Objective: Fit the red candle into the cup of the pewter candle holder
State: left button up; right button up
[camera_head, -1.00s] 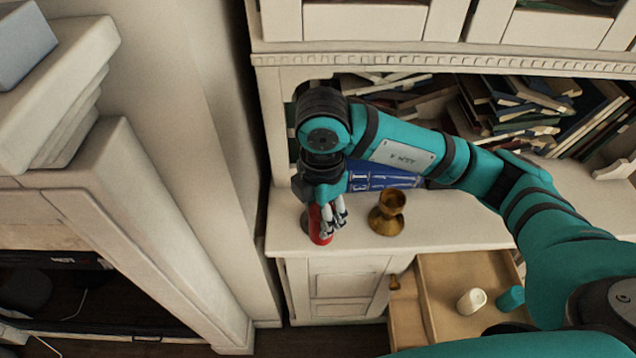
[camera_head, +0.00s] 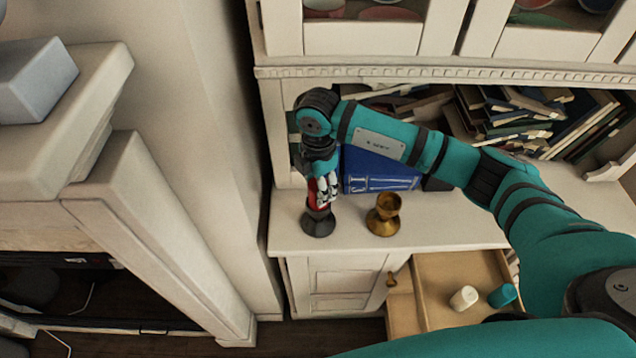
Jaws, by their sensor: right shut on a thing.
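The red candle (camera_head: 313,197) is upright in my right gripper (camera_head: 324,196), whose grey fingers are shut around it and hide much of it. The dark pewter candle holder (camera_head: 318,224) stands on the white cabinet top near its left end, directly below the candle in the picture. The candle's lower end meets the holder's top in this view. I cannot tell whether it is inside the cup or just above or behind it. My left gripper is not in view.
A brass goblet-shaped holder (camera_head: 384,214) stands close to the right. A blue book (camera_head: 380,172) is behind it. An open drawer (camera_head: 440,275) below holds a white object (camera_head: 464,298) and a teal one (camera_head: 503,295). The counter (camera_head: 450,229) right of the goblet is clear.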

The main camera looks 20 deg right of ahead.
jog(key=shift+f, duration=0.1)
jog(key=o, duration=1.2)
jog(key=shift+o, duration=0.2)
jog(key=shift+r, duration=0.55)
notch_tip(320, 180, up, 11)
jog(key=b, duration=0.3)
